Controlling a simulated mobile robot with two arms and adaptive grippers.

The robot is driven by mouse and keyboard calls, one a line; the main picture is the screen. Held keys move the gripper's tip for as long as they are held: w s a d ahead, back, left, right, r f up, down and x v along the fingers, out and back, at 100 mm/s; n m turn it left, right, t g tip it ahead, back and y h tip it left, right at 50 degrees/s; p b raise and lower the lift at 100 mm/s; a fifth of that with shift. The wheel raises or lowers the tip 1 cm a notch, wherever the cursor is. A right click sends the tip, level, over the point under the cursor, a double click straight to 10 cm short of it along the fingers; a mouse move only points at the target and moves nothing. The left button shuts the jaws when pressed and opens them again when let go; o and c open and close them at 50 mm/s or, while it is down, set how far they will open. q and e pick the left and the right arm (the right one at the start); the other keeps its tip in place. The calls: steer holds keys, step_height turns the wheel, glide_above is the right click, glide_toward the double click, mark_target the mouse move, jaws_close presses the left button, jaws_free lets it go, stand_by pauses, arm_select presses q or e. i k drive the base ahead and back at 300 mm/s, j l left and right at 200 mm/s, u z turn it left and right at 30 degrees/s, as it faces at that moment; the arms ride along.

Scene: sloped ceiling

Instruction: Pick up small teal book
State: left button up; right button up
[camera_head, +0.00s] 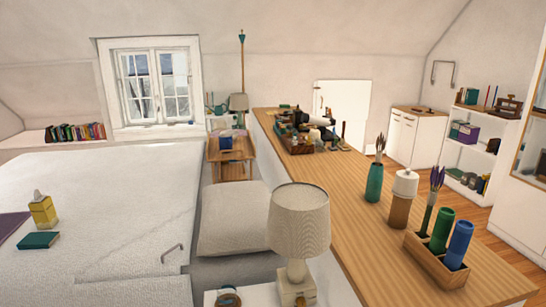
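A small teal book (39,240) lies flat on the white textured bed-like surface (110,205) at the lower left. A yellow bottle-like object (43,211) with a pale top stands just behind it. A purple flat item (12,226) lies to its left, cut off by the picture's edge. Neither of my grippers shows in the head view.
A lamp (299,230) stands in front at the centre. A long wooden counter (345,225) to the right bears a teal vase (374,182) and a wooden holder (434,262) with green and blue cylinders. The white surface around the book is mostly clear.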

mark_target(33, 241)
steer(key=u, duration=1.7)
steer(key=i+j+z, duration=0.15)
steer(key=i+j, duration=0.35)
steer(key=i, duration=0.1)
